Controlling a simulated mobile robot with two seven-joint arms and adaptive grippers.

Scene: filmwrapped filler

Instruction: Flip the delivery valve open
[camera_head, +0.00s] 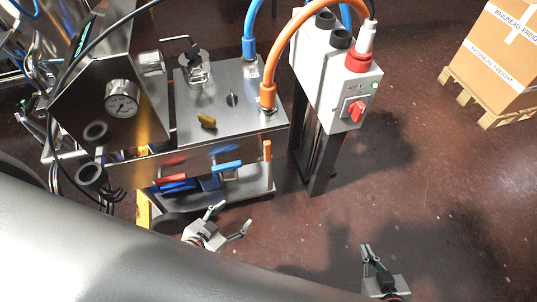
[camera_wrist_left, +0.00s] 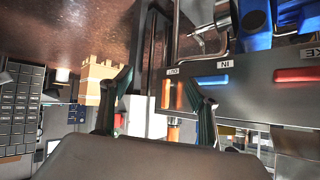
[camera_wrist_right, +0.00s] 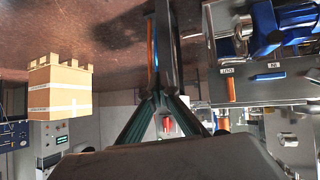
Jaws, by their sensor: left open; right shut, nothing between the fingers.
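The filler's front panel (camera_head: 130,170) carries three levers. An orange lever (camera_head: 267,150) by the OUT label (camera_wrist_left: 173,71) stands upright at the panel's right end; it also shows in the right wrist view (camera_wrist_right: 231,90). A blue lever (camera_head: 227,165) by the IN label (camera_wrist_left: 223,64) and a red lever (camera_head: 173,178) lie about level. No label reads delivery. My left gripper (camera_head: 232,216) is open and empty in front of the panel, apart from the levers. My right gripper (camera_head: 366,246) is shut and empty, farther right over the floor.
A grey switch box (camera_head: 335,90) with a red knob stands on a dark post right of the filler. Blue and orange hoses (camera_head: 292,45) rise from the filler's top. A boxed pallet (camera_head: 490,95) is at the back right. The floor at right is clear.

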